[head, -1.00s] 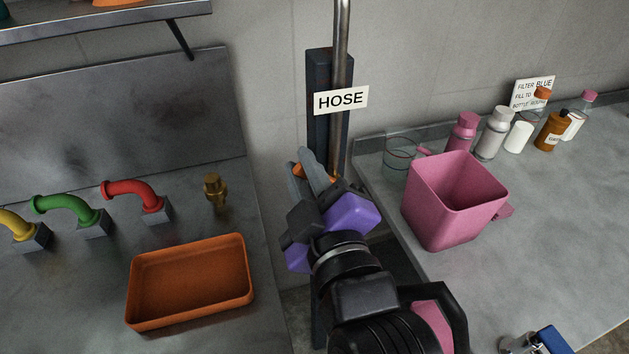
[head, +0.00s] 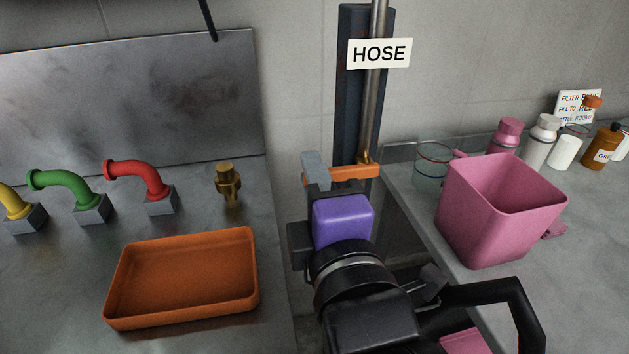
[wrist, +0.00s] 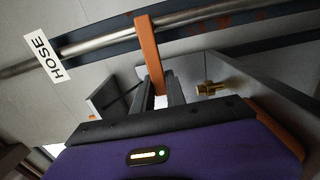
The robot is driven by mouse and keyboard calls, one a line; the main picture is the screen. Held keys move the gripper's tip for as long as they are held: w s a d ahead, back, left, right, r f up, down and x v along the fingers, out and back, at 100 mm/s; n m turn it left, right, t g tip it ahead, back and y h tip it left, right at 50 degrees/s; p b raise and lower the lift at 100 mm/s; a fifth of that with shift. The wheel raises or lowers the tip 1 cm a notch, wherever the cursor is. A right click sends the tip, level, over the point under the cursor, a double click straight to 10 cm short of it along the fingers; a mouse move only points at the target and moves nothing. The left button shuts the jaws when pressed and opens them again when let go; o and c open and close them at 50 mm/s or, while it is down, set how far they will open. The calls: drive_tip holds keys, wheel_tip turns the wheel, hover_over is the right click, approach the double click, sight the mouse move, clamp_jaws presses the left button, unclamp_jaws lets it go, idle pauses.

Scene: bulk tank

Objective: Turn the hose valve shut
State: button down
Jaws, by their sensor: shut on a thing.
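The hose valve's orange lever (head: 355,172) sits on the vertical metal pipe (head: 376,90) below the HOSE sign (head: 379,53). The lever points left, roughly crosswise to the pipe. In the wrist view the lever (wrist: 150,52) runs from the pipe (wrist: 195,25) down between my fingers (wrist: 160,95).
A pink bin (head: 490,225) stands on the right counter near my arm, beside a glass beaker (head: 432,170) and several bottles. An orange tray (head: 185,318), colored pipes and a brass fitting (head: 228,182) are on the left counter. A gap separates the counters.

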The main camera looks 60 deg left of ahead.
drive_tip(key=shift+f, duration=0.2)
idle(0.3)
drive_tip(key=c, duration=1.4)
unclamp_jaws()
drive_tip(key=shift+o, duration=0.2)
drive_tip(key=v, duration=0.7)
drive_tip(key=shift+s+d, duration=0.15)
drive_tip(key=shift+d, duration=0.2)
